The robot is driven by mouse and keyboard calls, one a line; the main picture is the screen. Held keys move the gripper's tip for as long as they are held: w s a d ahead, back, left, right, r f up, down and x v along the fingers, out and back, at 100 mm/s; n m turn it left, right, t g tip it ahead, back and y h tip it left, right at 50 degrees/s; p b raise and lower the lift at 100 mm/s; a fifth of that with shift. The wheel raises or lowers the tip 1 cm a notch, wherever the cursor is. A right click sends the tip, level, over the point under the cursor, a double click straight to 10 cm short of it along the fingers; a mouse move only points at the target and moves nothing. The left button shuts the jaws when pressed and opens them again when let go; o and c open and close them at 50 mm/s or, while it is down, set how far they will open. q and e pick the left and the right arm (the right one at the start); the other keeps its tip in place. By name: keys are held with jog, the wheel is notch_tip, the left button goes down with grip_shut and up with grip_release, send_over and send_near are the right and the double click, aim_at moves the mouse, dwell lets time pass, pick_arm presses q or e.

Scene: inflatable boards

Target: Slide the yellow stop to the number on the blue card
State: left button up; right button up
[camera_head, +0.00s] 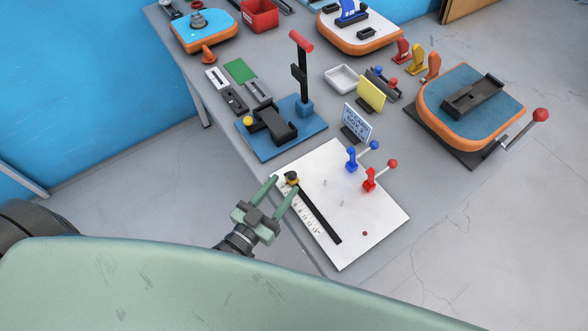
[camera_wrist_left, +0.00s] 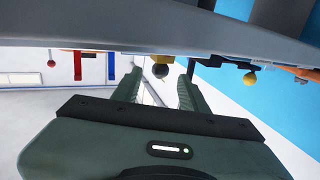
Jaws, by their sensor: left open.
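The yellow stop (camera_head: 292,181) with a black knob sits at the far-left end of a black slot (camera_head: 322,216) on a white board (camera_head: 375,208). A printed number scale (camera_head: 298,211) runs along the slot's left side. The blue card (camera_head: 358,123) stands upright behind the board; its writing is too small to read. My left gripper (camera_head: 286,184) is open at the board's left edge, its fingertips close to the stop. In the left wrist view the black knob (camera_wrist_left: 160,71) shows between the spread fingers; contact cannot be told. My right gripper is not in view.
Blue (camera_head: 352,158) and red (camera_head: 369,180) toggle clamps stand on the board's right part. A blue board with a red-handled lever (camera_head: 301,70) lies behind. A yellow card (camera_head: 371,95) stands behind the blue card. An orange-edged board (camera_head: 470,140) is at right. Floor is clear left of the table.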

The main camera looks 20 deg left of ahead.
aim_at(290, 178)
pick_arm(q)
jog(key=x, duration=0.4)
jog(key=shift+p, duration=0.4)
jog(key=shift+w+d, duration=0.15)
jog(key=shift+w, duration=0.4)
grip_shut()
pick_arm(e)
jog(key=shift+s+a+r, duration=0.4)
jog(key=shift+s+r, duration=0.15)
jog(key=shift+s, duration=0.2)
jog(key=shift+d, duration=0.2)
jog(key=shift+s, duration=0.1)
